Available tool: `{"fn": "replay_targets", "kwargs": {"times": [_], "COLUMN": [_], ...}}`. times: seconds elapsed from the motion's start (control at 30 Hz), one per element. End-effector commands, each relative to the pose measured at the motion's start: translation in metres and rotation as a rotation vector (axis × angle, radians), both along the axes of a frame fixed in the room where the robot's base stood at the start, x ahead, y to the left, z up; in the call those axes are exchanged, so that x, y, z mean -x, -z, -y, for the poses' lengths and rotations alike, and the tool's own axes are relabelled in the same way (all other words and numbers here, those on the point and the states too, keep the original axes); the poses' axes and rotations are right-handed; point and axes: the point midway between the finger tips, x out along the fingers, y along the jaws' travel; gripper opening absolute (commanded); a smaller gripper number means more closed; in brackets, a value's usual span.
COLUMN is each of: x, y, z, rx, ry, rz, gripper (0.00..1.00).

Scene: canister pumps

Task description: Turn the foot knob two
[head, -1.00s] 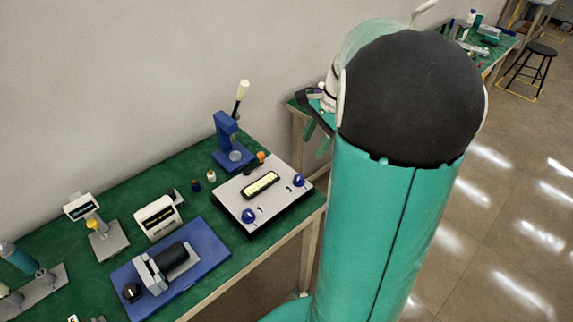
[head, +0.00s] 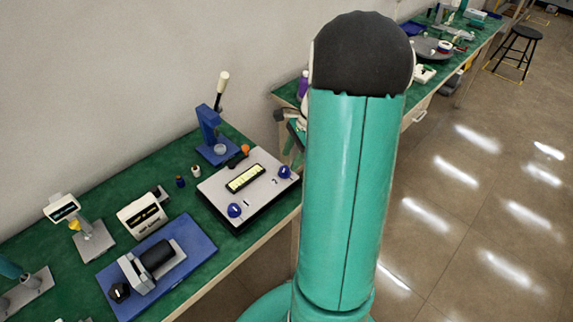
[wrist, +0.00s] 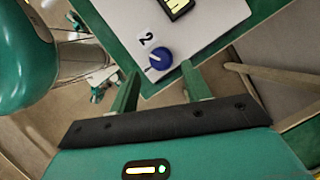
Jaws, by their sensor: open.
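A blue knob (wrist: 159,58) with a white pointer line shows in the wrist view, beside a printed "2" on a pale panel (wrist: 110,15). In the head view the panel (head: 215,185) has a left blue knob (head: 234,210) and a right blue knob (head: 284,172). The right one appears to be knob two; its label is too small to read there. My gripper (wrist: 160,73) is open and empty, its green fingers apart, pointing towards the knob from the panel's edge without visible contact. In the head view my arm mostly hides the gripper.
A blue press (head: 212,135) with a raised lever stands behind the panel. A blue base (head: 190,245) with a black cylinder lies left of it. A small orange item (head: 244,149) sits at the panel's back edge. Open floor lies to the right.

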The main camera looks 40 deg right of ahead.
Motion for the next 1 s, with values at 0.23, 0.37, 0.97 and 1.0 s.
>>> {"fn": "replay_targets", "kwargs": {"times": [0.23, 0.37, 0.97, 1.0], "x": [-0.007, -0.008, -0.008, -0.008], "y": [0.034, 0.039, 0.039, 0.039], "z": [-0.012, -0.014, -0.015, -0.015], "rx": [-0.001, -0.001, 0.000, 0.000], "ry": [-0.002, -0.003, -0.004, -0.007], "rz": [-0.001, -0.001, 0.000, 0.000], "gripper": [0.48, 0.48, 0.03, 0.03]}}
